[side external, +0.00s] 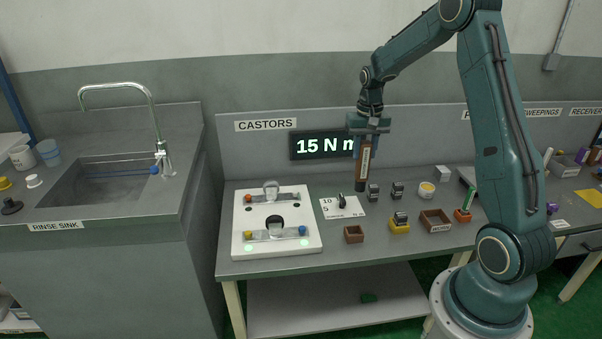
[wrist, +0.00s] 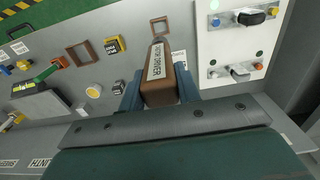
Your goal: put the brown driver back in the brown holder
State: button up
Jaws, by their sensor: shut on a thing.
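My gripper (side external: 370,126) is shut on the brown driver (side external: 364,165), which hangs upright above the back of the bench. In the wrist view the driver (wrist: 160,82) sits between the fingers, with a white label on its side. A small brown open-topped box (side external: 353,234), which looks like the brown holder, stands near the bench's front edge. It also shows in the wrist view (wrist: 153,27), just past the driver's far end, and looks empty. The driver is apart from it, higher and further back.
A larger brown tray (side external: 425,222), a yellow block (side external: 399,228) with a dark part on it, and an orange holder (side external: 459,216) with a green driver stand to the right. A white fixture plate (side external: 238,245) is to the left. A white card (side external: 327,213) lies behind the small box.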

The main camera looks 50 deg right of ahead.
aim_at(362, 173)
notch_tip(362, 173, down, 16)
jog(key=shift+r, duration=0.15)
dwell(0.6)
jog(key=shift+f, duration=2.25)
jog(key=o, duration=1.1)
jog(key=shift+c, duration=0.2)
jog(key=shift+r, duration=6.15)
